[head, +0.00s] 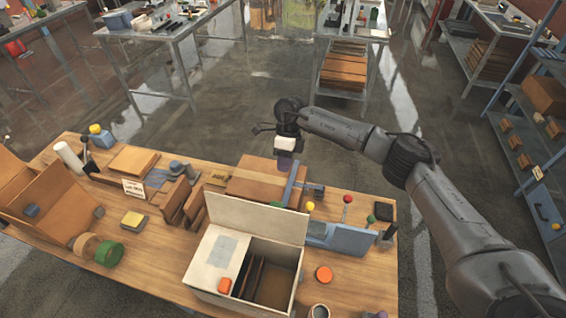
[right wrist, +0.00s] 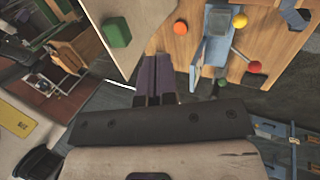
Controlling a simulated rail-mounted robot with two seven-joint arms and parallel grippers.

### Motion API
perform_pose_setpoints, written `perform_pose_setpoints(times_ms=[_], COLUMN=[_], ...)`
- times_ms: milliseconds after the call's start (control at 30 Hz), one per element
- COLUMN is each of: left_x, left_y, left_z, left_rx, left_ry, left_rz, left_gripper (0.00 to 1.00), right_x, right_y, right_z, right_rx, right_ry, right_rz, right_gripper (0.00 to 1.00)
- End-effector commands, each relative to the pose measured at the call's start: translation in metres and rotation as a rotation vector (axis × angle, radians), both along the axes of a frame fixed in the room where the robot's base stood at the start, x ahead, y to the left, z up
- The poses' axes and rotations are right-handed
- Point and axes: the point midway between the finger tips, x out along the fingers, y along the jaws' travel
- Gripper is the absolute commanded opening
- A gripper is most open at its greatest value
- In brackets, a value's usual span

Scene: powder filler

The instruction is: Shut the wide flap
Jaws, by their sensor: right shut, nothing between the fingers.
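A pale box (head: 240,295) stands at the front middle of the table. Its wide flap (head: 255,216) stands up along the box's back edge, so the right compartment (head: 270,282) with dark dividers inside is open. The left part has a pale cover with a grey patch (head: 224,246). My right gripper (head: 286,162) is behind and above the flap, over the table's back side, apart from it. Its purple fingers (right wrist: 158,76) are together and empty in the right wrist view. My left gripper is not in view.
A brown carton (head: 262,178) sits behind the flap, close to my right gripper. A blue fixture (head: 345,238) and a red-knobbed lever (head: 347,199) stand to the right. An orange disc (head: 324,274) lies right of the box. Wood left of the box is partly clear.

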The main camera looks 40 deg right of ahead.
Motion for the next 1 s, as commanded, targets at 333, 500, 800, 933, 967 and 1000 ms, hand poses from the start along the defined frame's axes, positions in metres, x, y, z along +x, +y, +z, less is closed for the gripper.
perform_pose_setpoints(times_ms=[333, 500, 800, 933, 967, 1000], left_x=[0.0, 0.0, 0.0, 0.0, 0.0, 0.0], left_y=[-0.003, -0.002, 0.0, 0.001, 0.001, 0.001], left_z=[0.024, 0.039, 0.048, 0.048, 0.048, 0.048], left_rx=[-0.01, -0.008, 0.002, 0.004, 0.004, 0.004], left_ry=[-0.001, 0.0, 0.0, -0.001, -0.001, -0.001], left_rz=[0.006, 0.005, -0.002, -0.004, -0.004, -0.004], left_gripper=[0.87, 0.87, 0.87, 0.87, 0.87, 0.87], right_x=[-0.016, -0.027, -0.037, -0.038, -0.038, -0.038], right_y=[0.025, 0.042, 0.058, 0.059, 0.059, 0.059], right_z=[-0.057, -0.056, -0.055, -0.056, -0.056, -0.056], right_rx=[0.001, 0.002, 0.0, 0.0, 0.0, 0.0], right_ry=[0.003, -0.001, 0.0, -0.001, -0.001, 0.0], right_rz=[0.001, 0.001, -0.001, 0.0, 0.0, -0.001], right_gripper=[0.0, 0.0, 0.0, 0.0, 0.0, 0.0])
